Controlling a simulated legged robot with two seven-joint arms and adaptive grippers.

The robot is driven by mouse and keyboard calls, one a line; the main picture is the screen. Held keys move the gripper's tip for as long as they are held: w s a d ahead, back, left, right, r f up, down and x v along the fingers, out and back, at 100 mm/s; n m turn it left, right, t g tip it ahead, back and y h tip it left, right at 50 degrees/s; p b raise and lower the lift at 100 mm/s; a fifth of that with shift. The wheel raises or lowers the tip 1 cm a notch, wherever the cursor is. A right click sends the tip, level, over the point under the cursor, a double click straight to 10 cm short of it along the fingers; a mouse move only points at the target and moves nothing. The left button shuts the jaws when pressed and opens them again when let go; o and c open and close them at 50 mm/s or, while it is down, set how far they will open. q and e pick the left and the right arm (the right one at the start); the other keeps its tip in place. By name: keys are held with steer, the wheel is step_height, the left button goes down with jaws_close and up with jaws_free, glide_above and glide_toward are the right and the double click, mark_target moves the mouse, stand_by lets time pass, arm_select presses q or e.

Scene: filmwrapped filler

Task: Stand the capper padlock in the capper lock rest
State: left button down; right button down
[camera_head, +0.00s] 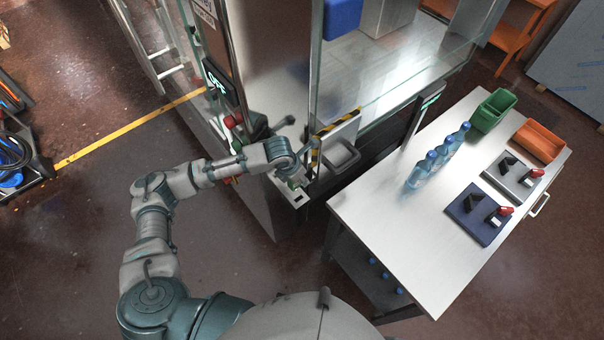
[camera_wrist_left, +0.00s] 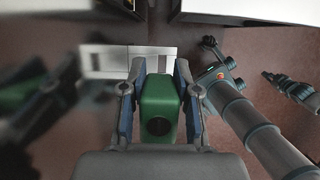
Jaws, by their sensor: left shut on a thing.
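My left gripper (camera_head: 291,181) is beside the corner of the glass-walled machine. In the left wrist view its two fingers (camera_wrist_left: 160,85) are closed on the sides of a green block with a dark round hole, which looks like the padlock (camera_wrist_left: 158,101). In the head view only a small green patch of the padlock (camera_head: 294,185) shows at the fingertips. A small pale plate with a dark slot (camera_head: 299,199) is just below the gripper; I cannot tell whether the padlock touches it. I cannot tell which thing is the lock rest.
A steel table (camera_head: 400,230) at right carries blue bottles (camera_head: 440,156), a green bin (camera_head: 494,110), an orange bin (camera_head: 538,142), a dark blue board (camera_head: 480,213) and a grey board (camera_head: 513,178).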

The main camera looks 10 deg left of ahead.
mark_target(303, 195)
arm_select(q)
steer(key=shift+w+a, duration=0.1)
steer(key=x, duration=0.2)
steer(key=b+x, duration=0.1)
steer(key=shift+s+d+f, duration=0.2)
steer(key=shift+s+d, duration=0.05)
steer(key=shift+a+f, duration=0.25)
steer(key=shift+f, duration=0.65)
steer(key=shift+d+f+b, duration=0.35)
steer(key=shift+f+b, duration=0.2)
steer(key=shift+f, duration=0.25)
steer(key=shift+d+f+b, duration=0.1)
steer(key=shift+f+b, duration=0.2)
steer(key=shift+f, duration=0.5)
steer(key=shift+a+f, duration=0.25)
steer(key=shift+f, duration=0.35)
arm_select(e)
steer(key=f, duration=0.3)
steer(key=shift+d+f, duration=0.1)
steer(key=shift+d, duration=0.15)
